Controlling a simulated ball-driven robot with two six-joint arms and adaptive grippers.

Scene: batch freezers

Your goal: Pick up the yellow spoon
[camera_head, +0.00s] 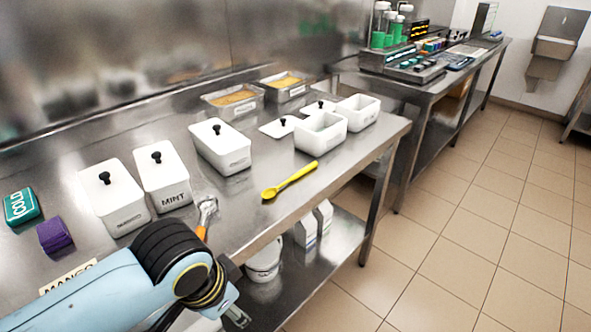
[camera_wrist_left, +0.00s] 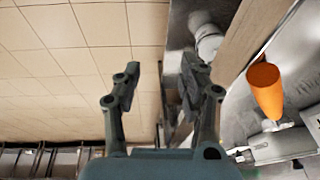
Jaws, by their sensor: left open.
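The yellow spoon (camera_head: 290,181) lies on the steel table near its front edge, its bowl toward the left and its handle pointing up to the right. It does not show in the left wrist view. My left gripper (camera_head: 236,316) is at the bottom of the head view, in front of the table edge, below and left of the spoon and apart from it. In the left wrist view the left gripper (camera_wrist_left: 157,90) is open and empty, with floor and the table's side beyond its fingers. My right gripper is not in view.
A scoop with an orange handle (camera_wrist_left: 266,90) lies on the table beside my left arm. White lidded tubs, one marked MINT (camera_head: 165,180), stand behind it. Open white containers (camera_head: 320,133) stand behind the spoon. The table around the spoon is clear.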

